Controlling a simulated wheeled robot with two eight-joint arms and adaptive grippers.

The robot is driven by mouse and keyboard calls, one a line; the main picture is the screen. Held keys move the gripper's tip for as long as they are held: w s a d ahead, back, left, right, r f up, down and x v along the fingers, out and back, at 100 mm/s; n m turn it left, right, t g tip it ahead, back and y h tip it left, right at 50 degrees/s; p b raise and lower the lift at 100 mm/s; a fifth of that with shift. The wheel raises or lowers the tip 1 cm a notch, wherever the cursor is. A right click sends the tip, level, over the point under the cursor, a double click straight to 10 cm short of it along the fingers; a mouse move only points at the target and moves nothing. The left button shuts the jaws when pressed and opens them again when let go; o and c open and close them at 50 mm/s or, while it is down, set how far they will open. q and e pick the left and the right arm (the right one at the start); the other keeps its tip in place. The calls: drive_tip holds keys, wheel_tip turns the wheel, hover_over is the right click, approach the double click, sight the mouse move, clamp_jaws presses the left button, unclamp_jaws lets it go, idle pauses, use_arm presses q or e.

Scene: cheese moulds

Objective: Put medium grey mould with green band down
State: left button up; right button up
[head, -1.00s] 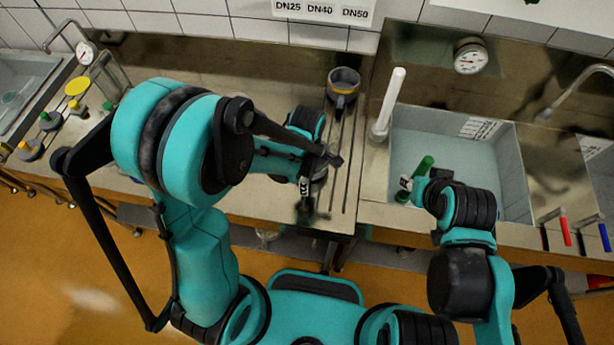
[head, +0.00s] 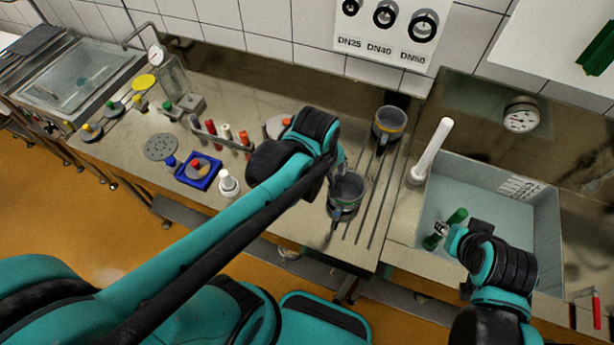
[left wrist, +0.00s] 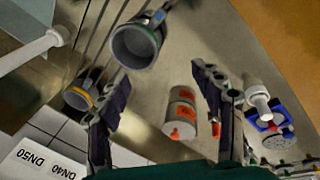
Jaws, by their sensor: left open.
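The medium grey mould with a dull green-blue band (head: 345,193) stands on the counter by the drain grooves, left of the sink. In the left wrist view the mould (left wrist: 137,45) shows its open top. My left gripper (head: 338,180) is at the mould in the head view, and its fingers partly cover it. In the left wrist view my left gripper (left wrist: 160,85) has its fingers spread wide, with the mould beyond the left finger's tip and not between them. My right gripper (head: 440,229) is over the sink beside a green cylinder (head: 457,216); whether it grips it is unclear.
A grey mould with a yellow band (head: 389,124) stands behind, towards the wall. A white upright rod (head: 433,148) stands at the edge of the sink (head: 485,188).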

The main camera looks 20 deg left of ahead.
use_arm(q)
drive_tip(key=s+a+r+m+t, duration=0.3)
drive_tip(key=s+a+m+t, duration=0.1)
drive_tip(key=m, duration=0.6)
drive_tip(key=shift+s+a+r+m, duration=0.15)
drive_tip(key=shift+a+r+m, duration=0.15)
drive_tip(key=shift+a, duration=0.25)
wheel_tip(320, 180, down, 13)
drive_tip(key=b, duration=1.3)
